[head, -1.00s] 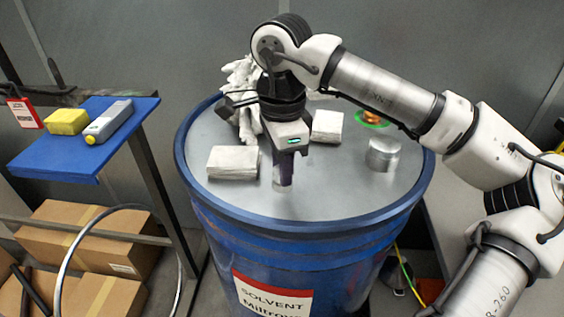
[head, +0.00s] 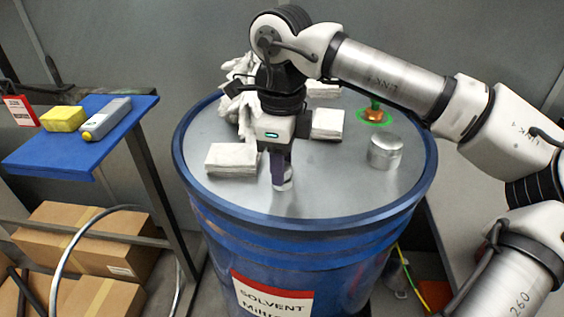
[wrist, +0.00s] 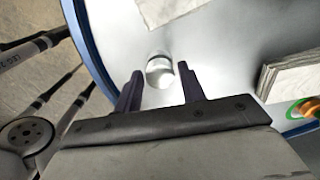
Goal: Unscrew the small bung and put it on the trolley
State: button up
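The small bung (head: 286,184) is a short, pale metal cylinder near the front of the blue drum's grey lid (head: 330,195). It also shows in the wrist view (wrist: 159,73), just beyond and between my fingertips. My gripper (head: 278,176) points down over it, and its dark fingers hide part of it in the head view. In the wrist view my gripper (wrist: 160,68) is open, with a gap on each side of the bung. The trolley (head: 75,160) has a blue top at the left and a dark frame.
A yellow sponge (head: 63,119) and a grey device (head: 106,119) lie on the trolley top. On the lid are a larger metal cylinder (head: 385,153), white pads (head: 231,159), white rags (head: 238,105) and a green-ringed orange fitting (head: 373,115). Boxes (head: 75,240) stand below the trolley.

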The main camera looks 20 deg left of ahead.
jog(key=m+b, duration=0.1)
jog(key=m, duration=0.4)
jog(key=shift+f+m, duration=0.1)
jog(key=shift+m, duration=0.2)
jog(key=m+b, duration=0.1)
jog(key=m, duration=0.4)
jog(key=shift+m+b, duration=0.3)
jog(key=m, duration=0.4)
jog(key=shift+m, duration=0.4)
jog(key=m, duration=0.5)
jog(key=shift+p, duration=0.35)
jog(key=shift+c, duration=0.4)
jog(key=c, duration=0.6)
jog(key=shift+o, duration=0.2)
jog(key=shift+n, duration=0.5)
